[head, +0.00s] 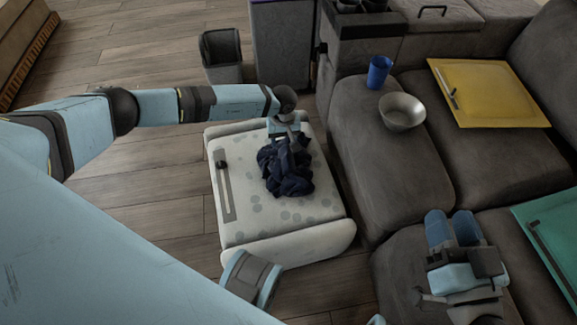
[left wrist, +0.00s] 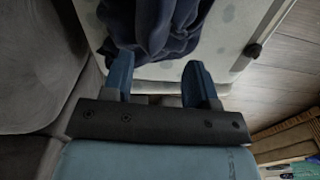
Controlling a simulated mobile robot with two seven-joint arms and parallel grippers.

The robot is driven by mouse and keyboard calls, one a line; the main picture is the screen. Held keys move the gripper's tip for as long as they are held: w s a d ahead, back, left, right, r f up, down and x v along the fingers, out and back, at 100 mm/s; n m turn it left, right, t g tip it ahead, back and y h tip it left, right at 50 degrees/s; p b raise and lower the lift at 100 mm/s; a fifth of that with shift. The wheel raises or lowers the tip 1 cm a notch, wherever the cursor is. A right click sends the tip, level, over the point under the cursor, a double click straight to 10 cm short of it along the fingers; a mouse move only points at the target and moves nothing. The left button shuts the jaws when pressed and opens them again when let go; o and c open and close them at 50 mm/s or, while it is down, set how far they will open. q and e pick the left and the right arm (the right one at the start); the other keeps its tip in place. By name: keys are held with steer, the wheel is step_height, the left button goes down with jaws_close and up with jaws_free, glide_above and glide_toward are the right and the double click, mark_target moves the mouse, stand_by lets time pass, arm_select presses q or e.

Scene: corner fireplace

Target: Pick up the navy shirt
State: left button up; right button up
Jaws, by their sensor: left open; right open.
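The navy shirt (head: 286,168) lies crumpled in a heap on a white dotted ottoman (head: 240,215). In the left wrist view the shirt (left wrist: 160,28) shows at the top, just beyond the fingertips. My left gripper (head: 293,141) reaches over the far edge of the ottoman and is at the shirt's far side. Its two blue fingers (left wrist: 160,75) are apart with nothing clearly between them; I cannot tell whether they touch the cloth. My right gripper (head: 452,228) is open and empty over the sofa at the lower right, away from the shirt.
A grey sofa (head: 370,150) stands right of the ottoman, holding a blue cup (head: 379,72), a metal bowl (head: 402,112), a yellow board (head: 490,90) and a green board (head: 555,235). A dark bin (head: 222,55) stands behind. A dark-ended strip (head: 224,190) lies on the ottoman.

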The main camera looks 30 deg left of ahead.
mark_target(286, 150)
arm_select(q)
steer(key=f+b, duration=0.1)
steer(key=f, duration=0.1)
steer(key=f+b, duration=0.1)
steer(key=f, duration=0.3)
steer(key=shift+w+d+b, duration=0.2)
steer(key=shift+d+b, duration=0.15)
steer(key=shift+b, duration=0.05)
steer(key=shift+f, duration=0.3)
arm_select(e)
steer(key=shift+n+g, duration=0.4)
steer(key=shift+g, duration=0.5)
step_height(286, 150, down, 4)
steer(key=shift+f, duration=0.1)
arm_select(q)
jaws_close()
